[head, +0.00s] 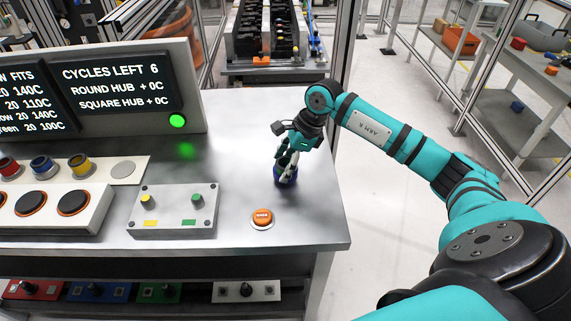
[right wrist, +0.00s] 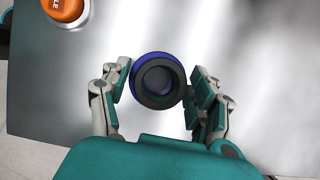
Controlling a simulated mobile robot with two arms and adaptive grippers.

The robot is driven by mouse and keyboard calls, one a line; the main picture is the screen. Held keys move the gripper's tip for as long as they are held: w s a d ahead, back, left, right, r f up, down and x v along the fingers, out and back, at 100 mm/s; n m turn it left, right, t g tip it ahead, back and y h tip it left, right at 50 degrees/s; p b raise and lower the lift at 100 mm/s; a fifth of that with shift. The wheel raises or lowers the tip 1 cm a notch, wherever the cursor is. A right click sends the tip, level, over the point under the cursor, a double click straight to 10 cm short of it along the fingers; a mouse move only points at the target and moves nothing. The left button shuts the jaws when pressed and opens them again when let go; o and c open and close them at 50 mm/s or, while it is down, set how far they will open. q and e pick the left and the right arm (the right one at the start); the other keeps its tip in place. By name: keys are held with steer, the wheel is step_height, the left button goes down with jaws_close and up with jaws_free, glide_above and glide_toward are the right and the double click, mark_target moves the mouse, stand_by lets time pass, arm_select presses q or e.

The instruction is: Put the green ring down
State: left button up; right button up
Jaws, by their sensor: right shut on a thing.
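My right gripper (head: 287,170) points down at the metal table's right side. In the right wrist view its fingers (right wrist: 160,88) are shut around a dark round part with a blue rim (right wrist: 158,58). That blue-rimmed part (head: 279,180) is at the tabletop in the head view, partly hidden by the fingers. I cannot make out a green ring in either view; the fingers are teal. My left gripper is not in view.
An orange button (head: 262,218) is in front of the gripper. A grey box with yellow and green knobs (head: 174,211) is to the left. A white plate (head: 100,170) holds red, blue and yellow rings beside a bare round spot. The table's right edge is close.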

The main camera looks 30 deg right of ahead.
steer(key=shift+f, duration=0.45)
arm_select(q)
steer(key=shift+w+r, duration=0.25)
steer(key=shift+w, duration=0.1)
arm_select(e)
steer(key=shift+f, duration=0.15)
steer(key=shift+f, duration=0.15)
steer(key=o, duration=1.5)
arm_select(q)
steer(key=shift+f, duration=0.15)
arm_select(e)
steer(key=shift+o, duration=0.2)
steer(key=shift+r, duration=0.3)
arm_select(q)
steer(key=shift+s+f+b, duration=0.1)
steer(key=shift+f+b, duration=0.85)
steer(key=shift+b, duration=0.15)
arm_select(e)
steer(key=v, duration=1.1)
steer(key=shift+d+r, duration=0.15)
steer(key=shift+r, duration=0.15)
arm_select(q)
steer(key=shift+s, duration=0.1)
arm_select(e)
steer(key=shift+s, duration=0.15)
